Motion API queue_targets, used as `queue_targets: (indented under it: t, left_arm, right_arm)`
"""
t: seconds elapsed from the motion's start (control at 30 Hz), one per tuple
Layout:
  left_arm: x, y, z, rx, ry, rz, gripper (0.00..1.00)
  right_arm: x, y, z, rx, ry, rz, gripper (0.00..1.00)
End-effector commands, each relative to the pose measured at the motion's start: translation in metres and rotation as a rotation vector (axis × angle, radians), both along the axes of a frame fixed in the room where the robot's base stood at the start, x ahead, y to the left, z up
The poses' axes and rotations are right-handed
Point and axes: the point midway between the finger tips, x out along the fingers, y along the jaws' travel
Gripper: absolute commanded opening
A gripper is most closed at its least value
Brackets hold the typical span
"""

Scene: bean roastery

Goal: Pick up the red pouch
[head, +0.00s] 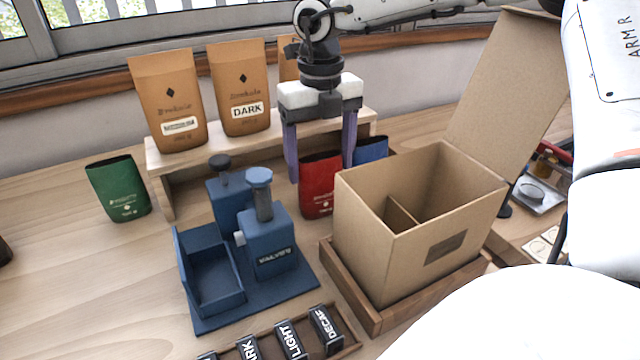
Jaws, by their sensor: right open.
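The red pouch (318,187) stands upright on the table, between the blue grinder set and the cardboard box. Its right edge is partly hidden by a gripper finger and its lower right by the box. My right gripper (320,172) points down with its two purple fingers apart, one at each side of the pouch's upper part in the picture. Nothing shows clamped between the fingers. Whether the fingers touch the pouch I cannot tell. My left gripper is not in view.
An open cardboard box (365,235) with a divider stands in a wooden tray (349,291) at right. A blue pouch (371,149) is behind it. A blue device (272,240), green pouch (119,188) and wooden shelf (160,178) with brown bags (168,100) stand left. Labelled blocks (290,338) lie in front.

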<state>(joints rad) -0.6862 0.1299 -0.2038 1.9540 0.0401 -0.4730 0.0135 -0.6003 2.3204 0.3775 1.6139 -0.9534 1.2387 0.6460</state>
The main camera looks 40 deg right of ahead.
Motion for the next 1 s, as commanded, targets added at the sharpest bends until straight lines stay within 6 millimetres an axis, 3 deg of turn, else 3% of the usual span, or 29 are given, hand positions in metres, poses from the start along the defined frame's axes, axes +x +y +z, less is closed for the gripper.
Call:
queue_targets:
  t: [0.2, 0.33, 0.57, 0.77, 1.0]
  left_arm:
    - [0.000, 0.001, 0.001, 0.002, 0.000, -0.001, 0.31]
    - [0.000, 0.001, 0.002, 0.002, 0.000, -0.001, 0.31]
    - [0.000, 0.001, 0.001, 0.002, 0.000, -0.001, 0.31]
    - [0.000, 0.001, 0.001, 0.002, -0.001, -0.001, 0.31]
    - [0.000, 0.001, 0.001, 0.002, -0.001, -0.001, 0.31]
  right_arm:
    - [-0.001, 0.000, -0.033, 0.002, 0.005, -0.001, 0.73]
    - [-0.001, 0.000, -0.045, 0.002, 0.002, 0.000, 0.73]
    - [0.000, 0.000, -0.048, 0.002, 0.000, -0.001, 0.73]
    - [0.000, 0.000, -0.047, 0.002, -0.001, -0.001, 0.48]
    - [0.000, 0.000, -0.047, 0.002, -0.001, -0.001, 0.47]
